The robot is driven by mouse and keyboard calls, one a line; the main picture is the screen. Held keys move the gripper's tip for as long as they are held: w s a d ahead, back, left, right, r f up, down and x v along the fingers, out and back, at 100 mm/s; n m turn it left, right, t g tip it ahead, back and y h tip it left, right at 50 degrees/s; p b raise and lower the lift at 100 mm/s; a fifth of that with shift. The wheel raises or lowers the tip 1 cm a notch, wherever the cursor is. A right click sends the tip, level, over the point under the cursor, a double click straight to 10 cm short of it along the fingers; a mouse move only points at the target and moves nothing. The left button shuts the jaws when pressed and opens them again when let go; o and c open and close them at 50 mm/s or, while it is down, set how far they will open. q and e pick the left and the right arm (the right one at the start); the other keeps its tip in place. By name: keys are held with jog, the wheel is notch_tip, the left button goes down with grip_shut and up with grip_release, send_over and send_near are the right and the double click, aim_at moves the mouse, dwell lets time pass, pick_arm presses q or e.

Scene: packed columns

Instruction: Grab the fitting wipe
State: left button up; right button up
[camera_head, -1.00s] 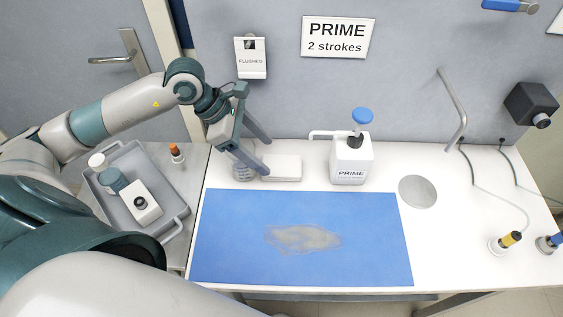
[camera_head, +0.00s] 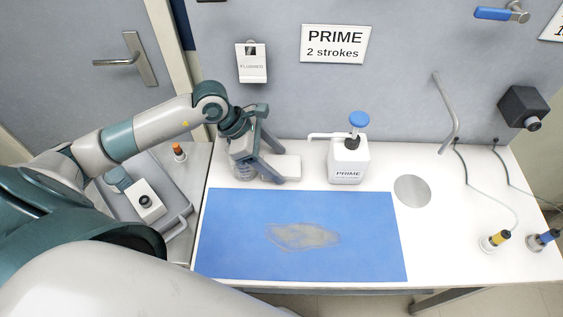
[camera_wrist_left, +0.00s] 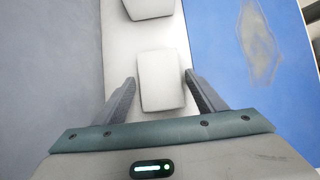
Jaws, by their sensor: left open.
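A white, flat, rounded block, which looks like the wipe (camera_head: 288,167), lies on the white counter behind the blue mat. It also shows in the left wrist view (camera_wrist_left: 160,80), between my fingers. My left gripper (camera_head: 281,166) is open, its fingers pointing right toward the block, one on its near side and one on its far side. In the left wrist view the fingertips (camera_wrist_left: 160,76) flank the block's near part, with a gap visible at least on the right. My right gripper is not in view.
A white PRIME pump bottle (camera_head: 349,160) with a blue top stands just right of the block. The blue mat (camera_head: 225,255) carries a grey-brown stain. A grey tray (camera_head: 180,210) with items is at left.

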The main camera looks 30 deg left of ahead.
aim_at(278, 164)
pick_arm(q)
jog(key=shift+w+d+f, duration=0.1)
jog(key=shift+d+f, duration=0.1)
jog(key=shift+f, duration=0.2)
jog(key=c, duration=0.8)
jog(key=shift+r, duration=0.2)
jog(key=shift+r+b, duration=0.6)
jog(key=shift+r, duration=0.05)
notch_tip(278, 164, up, 2)
jog(key=shift+r+b, duration=0.2)
jog(key=shift+b, duration=0.45)
jog(key=shift+s+d+r+p, duration=0.85)
jog(key=shift+s+r+p, duration=0.3)
jog(key=shift+s+p, duration=0.5)
jog(key=shift+s+d+r+p, duration=0.9)
jog(key=shift+s+r+p, duration=0.45)
jog(key=shift+s, duration=0.5)
jog(key=shift+s+d+r+p, duration=0.85)
jog(key=shift+s+r+p, duration=0.15)
jog(key=shift+s+p, duration=0.7)
